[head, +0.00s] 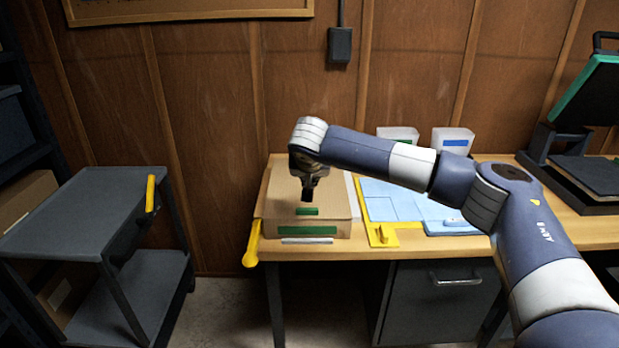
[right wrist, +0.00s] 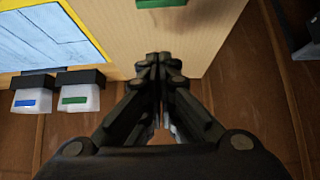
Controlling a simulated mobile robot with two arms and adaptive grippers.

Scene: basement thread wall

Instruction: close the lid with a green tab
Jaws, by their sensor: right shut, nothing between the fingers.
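A low tan box (head: 343,230) stands at the left end of the wooden bench, with a green strip (head: 307,230) on its front. Its tan lid (head: 335,203) appears to lie flat over it, with a green tab (head: 307,211) near the front edge. The lid (right wrist: 205,25) fills the upper middle of the right wrist view, with the green tab (right wrist: 160,3) at the top edge. My right gripper (head: 306,197) is shut and empty, pointing down over the lid just behind the tab. I cannot tell whether the fingertips (right wrist: 160,58) touch it. My left gripper is out of view.
Right of the box lie a yellow-edged blue board (head: 385,199) and two white containers (head: 452,140). A black press with a green edge (head: 577,90) stands at the far right. A grey cart (head: 88,205) stands left, with floor between. The wooden wall is behind.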

